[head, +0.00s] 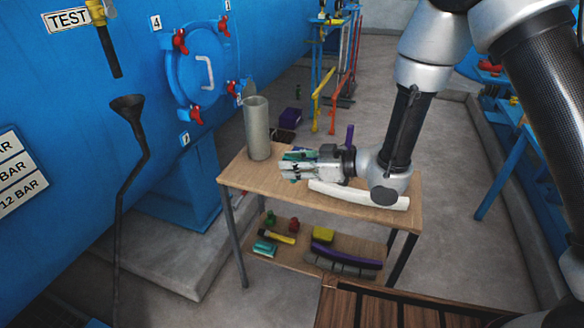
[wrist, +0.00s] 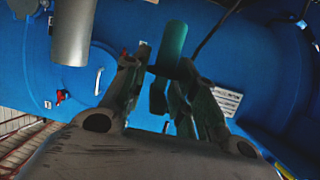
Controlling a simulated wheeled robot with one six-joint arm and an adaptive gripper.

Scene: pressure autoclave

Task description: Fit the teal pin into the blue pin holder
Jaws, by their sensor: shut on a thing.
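My gripper (head: 290,168) is over the left half of the wooden table, pointing left. In the wrist view its fingers (wrist: 164,72) are closed around the teal pin (wrist: 170,42), a dark teal cylinder that sticks out beyond and below them. In the head view only small teal parts (head: 300,155) show at the fingers, and the rest is hidden by the gripper. I cannot make out a separate blue pin holder for certain in either view.
A grey cylinder (head: 257,128) stands on the table (head: 236,178) left of my gripper. A curved white piece (head: 360,196) lies along the table's front. The blue autoclave (head: 110,75) with its round door (head: 200,72) is at left. Several items lie on the lower shelf (head: 292,262).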

